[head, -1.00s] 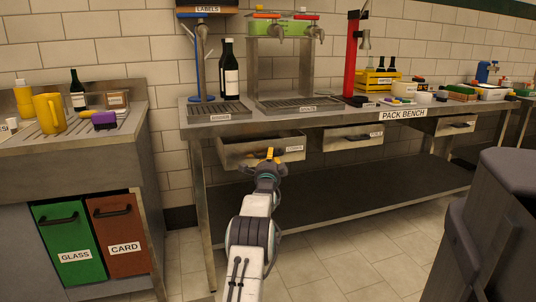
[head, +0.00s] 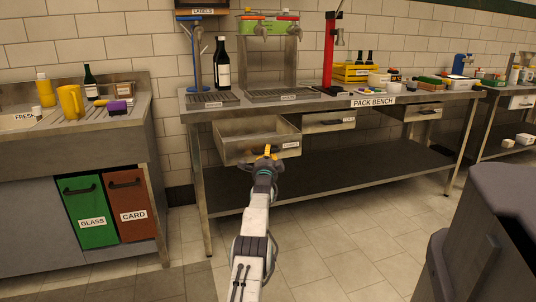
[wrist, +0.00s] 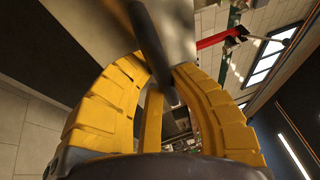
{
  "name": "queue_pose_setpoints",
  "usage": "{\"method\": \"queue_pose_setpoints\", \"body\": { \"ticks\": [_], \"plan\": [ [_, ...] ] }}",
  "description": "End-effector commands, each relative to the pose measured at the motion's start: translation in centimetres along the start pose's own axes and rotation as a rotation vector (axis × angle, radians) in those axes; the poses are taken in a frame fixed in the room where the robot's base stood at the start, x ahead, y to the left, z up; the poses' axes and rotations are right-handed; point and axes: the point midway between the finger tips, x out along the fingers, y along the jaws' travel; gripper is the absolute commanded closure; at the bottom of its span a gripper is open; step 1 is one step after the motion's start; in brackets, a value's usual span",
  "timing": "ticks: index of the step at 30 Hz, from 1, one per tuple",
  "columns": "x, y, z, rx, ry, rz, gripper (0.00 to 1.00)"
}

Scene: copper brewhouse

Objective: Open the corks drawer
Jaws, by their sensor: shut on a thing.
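The left drawer of the pack bench (head: 237,153) stands well out from under the bench top, its inside showing from above. A small label (head: 291,145) on its front is too small to read surely as corks. My gripper (head: 267,154) is at the front of this drawer. In the wrist view its yellow fingers (wrist: 160,85) are shut on the dark bar of the drawer handle (wrist: 152,45). My gripper hides most of the handle in the head view.
The middle drawer (head: 328,121) and right drawer (head: 420,113) are in the same bench. A lower shelf (head: 340,172) lies below. Green and brown bins (head: 88,215) stand at left. A dark bulky object (head: 470,240) is at right. Floor between is clear.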

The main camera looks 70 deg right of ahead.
Motion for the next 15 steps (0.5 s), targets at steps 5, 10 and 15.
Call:
{"method": "queue_pose_setpoints", "body": {
  "ticks": [5,10,15],
  "plan": [
    [0.01,-0.14,0.20,-0.002,-0.002,-0.003,1.00],
    [0.01,-0.15,0.19,-0.002,-0.002,-0.003,1.00],
    [0.01,-0.15,0.19,-0.002,-0.002,-0.003,0.77]
  ]
}}
